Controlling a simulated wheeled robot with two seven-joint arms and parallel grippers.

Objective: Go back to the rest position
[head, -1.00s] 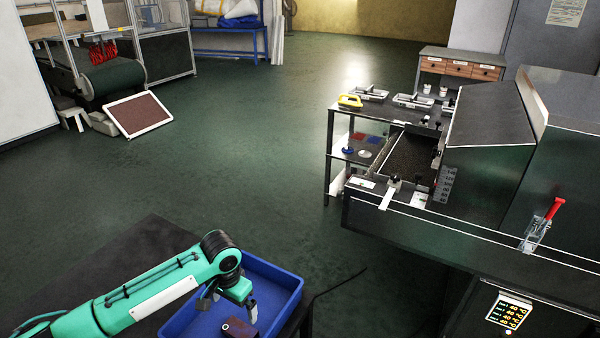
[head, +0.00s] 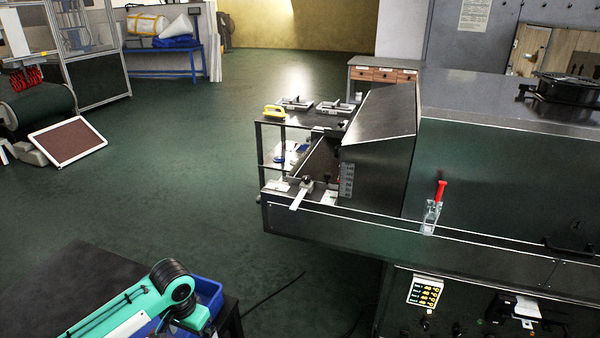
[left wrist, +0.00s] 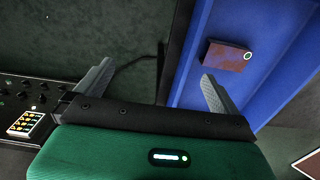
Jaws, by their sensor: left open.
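My left arm comes in at the lower left of the head view, over a dark table; its fingers are hidden there below the frame. In the left wrist view my left gripper (left wrist: 158,85) is open, its two grey fingers spread wide with nothing between them. A brown block (left wrist: 229,56) with a pale ring on one end lies in the blue tray (left wrist: 202,30), beyond the right finger and apart from it. The tray (head: 208,290) also shows in the head view, partly behind my arm.
The dark table (head: 70,290) is at lower left. A cable lies on the green floor, otherwise clear in the middle.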

